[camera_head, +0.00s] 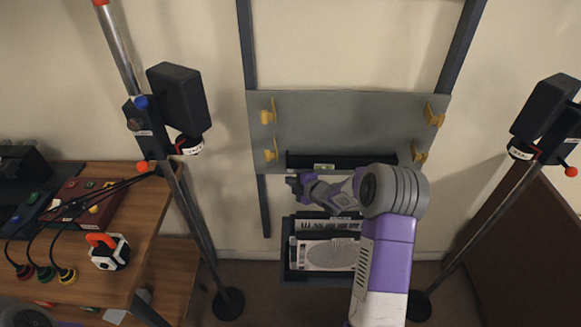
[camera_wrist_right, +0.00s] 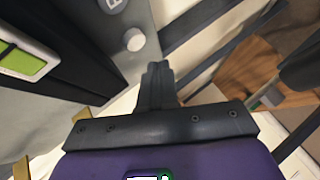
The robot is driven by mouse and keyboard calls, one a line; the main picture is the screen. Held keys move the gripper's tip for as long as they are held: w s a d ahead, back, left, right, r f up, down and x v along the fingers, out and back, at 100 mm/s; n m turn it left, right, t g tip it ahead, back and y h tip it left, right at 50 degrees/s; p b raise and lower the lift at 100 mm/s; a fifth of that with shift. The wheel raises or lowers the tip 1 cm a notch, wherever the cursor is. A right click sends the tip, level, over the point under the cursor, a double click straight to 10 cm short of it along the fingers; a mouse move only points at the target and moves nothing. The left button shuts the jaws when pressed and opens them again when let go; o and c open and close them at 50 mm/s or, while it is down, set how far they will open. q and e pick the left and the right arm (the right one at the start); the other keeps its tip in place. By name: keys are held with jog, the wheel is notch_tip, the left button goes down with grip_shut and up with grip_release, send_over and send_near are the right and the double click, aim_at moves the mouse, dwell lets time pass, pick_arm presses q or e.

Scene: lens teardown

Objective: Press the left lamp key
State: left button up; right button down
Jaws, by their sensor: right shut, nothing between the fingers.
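The left lamp (camera_head: 180,100) is a black box-shaped head on a metal stand, with a blue knob (camera_head: 141,102) and a red knob (camera_head: 143,166) on its mount. I cannot tell for sure which part is the left lamp key. My right gripper (camera_head: 292,183) reaches leftward below the grey wall panel, clear of the left lamp stand. In the right wrist view its fingers (camera_wrist_right: 157,68) are together and empty. A white round knob (camera_wrist_right: 133,39) on a grey surface shows just beyond the fingertips, apart from them in the picture. My left gripper is not in view.
The grey panel (camera_head: 345,118) carries yellow clips and a black bar (camera_head: 298,160) with a small green display (camera_head: 323,167). A wooden table (camera_head: 155,205) with cables, buttons and an orange-handled device stands left. A right lamp (camera_head: 543,108) stands at the right.

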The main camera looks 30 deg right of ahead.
jog(key=shift+w+d+f, duration=0.1)
jog(key=shift+w+d, duration=0.3)
jog(key=shift+w, duration=0.25)
jog(key=shift+w, duration=0.1)
dwell(1.6)
jog(key=shift+w+d, duration=0.2)
jog(key=shift+w, duration=0.1)
